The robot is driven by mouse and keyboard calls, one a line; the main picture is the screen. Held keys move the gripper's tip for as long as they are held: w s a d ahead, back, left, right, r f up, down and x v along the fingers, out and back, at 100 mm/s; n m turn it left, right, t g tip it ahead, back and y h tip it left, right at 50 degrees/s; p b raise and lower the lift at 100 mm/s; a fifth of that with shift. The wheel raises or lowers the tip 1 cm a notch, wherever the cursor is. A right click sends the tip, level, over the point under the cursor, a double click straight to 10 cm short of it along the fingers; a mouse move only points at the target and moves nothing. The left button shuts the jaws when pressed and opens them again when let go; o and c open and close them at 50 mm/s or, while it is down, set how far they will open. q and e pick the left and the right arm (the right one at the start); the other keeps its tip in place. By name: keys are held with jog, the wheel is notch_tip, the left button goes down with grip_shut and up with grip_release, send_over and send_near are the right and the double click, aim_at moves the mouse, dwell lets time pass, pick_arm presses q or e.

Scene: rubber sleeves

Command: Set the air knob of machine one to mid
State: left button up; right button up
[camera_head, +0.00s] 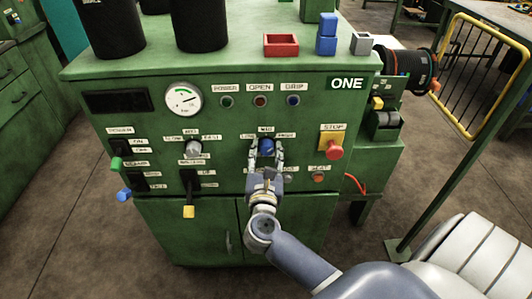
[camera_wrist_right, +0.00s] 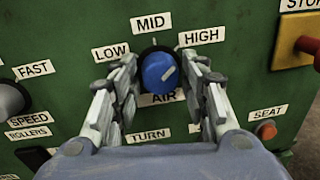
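The air knob (camera_wrist_right: 156,76) of machine one is blue and round, with a pale pointer line slanting to the upper right, toward the HIGH label (camera_wrist_right: 201,37). The MID label (camera_wrist_right: 150,23) is straight above it and the LOW label (camera_wrist_right: 111,52) is at upper left. The knob also shows in the head view (camera_head: 266,146). My right gripper (camera_wrist_right: 160,84) is open, with one finger on each side of the knob and a small gap visible on both sides. It also shows in the head view (camera_head: 266,157). My left gripper is out of view.
A red stop button (camera_head: 334,150) on a yellow plate sticks out right of the knob. A grey speed knob (camera_head: 193,148) is to the left. An orange seat button (camera_wrist_right: 266,130) sits at lower right. Coloured blocks and black cylinders stand on top of the green machine (camera_head: 230,54).

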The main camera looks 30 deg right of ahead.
jog(key=c, duration=0.5)
jog(key=n+p, duration=0.3)
jog(key=n, duration=0.2)
jog(key=shift+n+p, duration=0.4)
jog(key=shift+n+t+p, duration=0.3)
jog(key=shift+n+p, duration=0.8)
jog(key=shift+n, duration=0.9)
jog(key=shift+f+n, duration=0.1)
jog(key=shift+n, duration=0.2)
jog(key=o, duration=1.1)
